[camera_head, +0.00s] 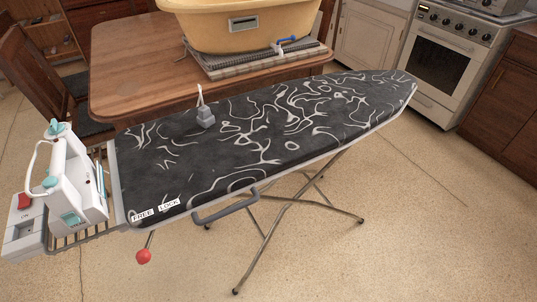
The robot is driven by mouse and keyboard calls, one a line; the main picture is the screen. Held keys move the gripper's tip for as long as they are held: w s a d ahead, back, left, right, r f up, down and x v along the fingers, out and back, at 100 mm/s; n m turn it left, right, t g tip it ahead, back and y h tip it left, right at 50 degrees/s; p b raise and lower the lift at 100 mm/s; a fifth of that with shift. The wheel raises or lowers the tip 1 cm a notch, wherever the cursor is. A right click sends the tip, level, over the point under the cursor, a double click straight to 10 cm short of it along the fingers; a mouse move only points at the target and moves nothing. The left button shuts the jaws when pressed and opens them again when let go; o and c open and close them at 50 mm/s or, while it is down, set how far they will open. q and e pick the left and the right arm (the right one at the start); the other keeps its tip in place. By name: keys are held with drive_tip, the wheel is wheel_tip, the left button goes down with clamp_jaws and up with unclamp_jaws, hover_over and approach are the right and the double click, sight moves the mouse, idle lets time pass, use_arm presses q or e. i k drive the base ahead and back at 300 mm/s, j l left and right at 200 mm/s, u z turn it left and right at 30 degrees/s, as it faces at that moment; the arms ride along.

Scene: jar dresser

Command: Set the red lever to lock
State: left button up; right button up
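The red lever's round knob (143,257) hangs below the near left edge of the ironing board (250,177). Its thin metal stem runs up and slightly right to the board's edge. On the board's edge are a white FREE label (142,214) at left and a white LOCK label (169,205) at right. The knob hangs below the FREE label, left of the LOCK label. Neither of my grippers shows in the head view.
A grey handle bar (226,206) sticks out from the board's front edge, right of the lever. A white and teal iron (70,180) stands on the rack at left. A wooden table (130,60) with a yellow tub (240,28) is behind. The floor in front is clear.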

sight(143, 256)
drive_tip(key=j+u, duration=0.15)
drive_tip(key=u, duration=0.25)
drive_tip(key=j+u, duration=0.15)
drive_tip(key=u, duration=0.2)
drive_tip(key=j+u, duration=0.2)
drive_tip(key=u, duration=0.2)
drive_tip(key=i+j, duration=0.1)
drive_tip(key=i, duration=0.15)
